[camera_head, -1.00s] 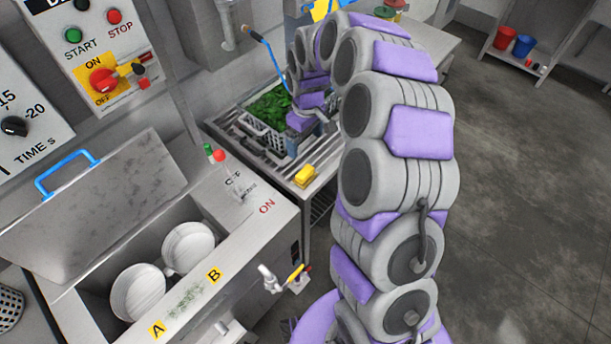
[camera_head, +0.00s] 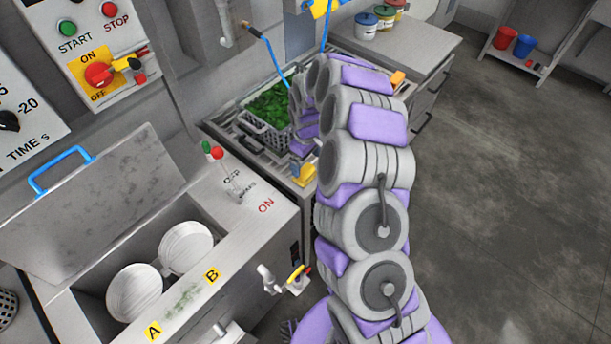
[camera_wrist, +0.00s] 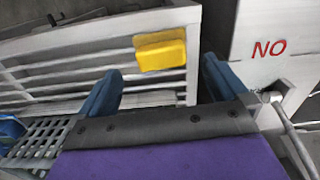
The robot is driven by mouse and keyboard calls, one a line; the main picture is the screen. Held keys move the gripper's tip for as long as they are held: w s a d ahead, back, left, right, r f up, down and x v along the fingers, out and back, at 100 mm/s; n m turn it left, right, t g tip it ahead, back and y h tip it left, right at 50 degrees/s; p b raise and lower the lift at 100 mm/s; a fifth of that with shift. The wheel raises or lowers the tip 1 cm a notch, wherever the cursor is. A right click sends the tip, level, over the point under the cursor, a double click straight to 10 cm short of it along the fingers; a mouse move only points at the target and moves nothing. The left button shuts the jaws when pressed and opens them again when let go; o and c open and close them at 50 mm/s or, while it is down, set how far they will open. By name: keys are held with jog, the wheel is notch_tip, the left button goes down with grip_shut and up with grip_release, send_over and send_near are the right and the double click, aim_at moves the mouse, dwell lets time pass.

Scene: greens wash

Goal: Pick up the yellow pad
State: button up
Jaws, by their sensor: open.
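The yellow pad (camera_wrist: 160,50) lies on the edge of the slatted draining rack (camera_wrist: 60,50) in the wrist view. My gripper (camera_wrist: 160,85) is open, with its two blue fingers apart. The pad shows beyond the fingertips, between them in the picture, with nothing held. In the head view the pad (camera_head: 304,175) sits at the near corner of the rack, partly covered by my arm's end. Whether the fingers touch it cannot be told.
A crate of greens (camera_head: 268,112) stands on the rack behind my arm. The sink with two white bowls (camera_head: 186,248) is at the left, with a small valve with a yellow handle (camera_head: 296,273) on its front. Open floor lies to the right.

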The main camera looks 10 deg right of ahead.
aim_at(305, 169)
jog(key=shift+a+f, duration=0.25)
jog(key=shift+f, duration=0.7)
jog(key=f, duration=0.2)
jog(key=f+b, duration=0.1)
jog(key=f, duration=0.1)
jog(key=shift+w+f+b, duration=0.2)
jog(key=shift+f+b, duration=0.05)
jog(key=shift+b, duration=0.05)
jog(key=shift+r, duration=0.1)
jog(key=shift+c, duration=0.2)
jog(key=c, duration=0.8)
jog(key=shift+r, duration=0.6)
jog(key=r, duration=0.1)
jog(key=r+p, duration=0.1)
jog(key=shift+s+a+r, duration=0.15)
jog(key=shift+s+r, duration=0.05)
jog(key=shift+r, duration=0.15)
jog(key=s+a+p, duration=0.1)
jog(key=s+a, duration=0.2)
jog(key=s, duration=0.1)
jog(key=s+a, duration=0.3)
jog(key=s, duration=0.1)
jog(key=s+a+r+p, duration=0.1)
jog(key=s+a, duration=0.2)
jog(key=s, duration=0.1)
jog(key=shift+a+p, duration=0.3)
jog(key=shift+a, duration=0.05)
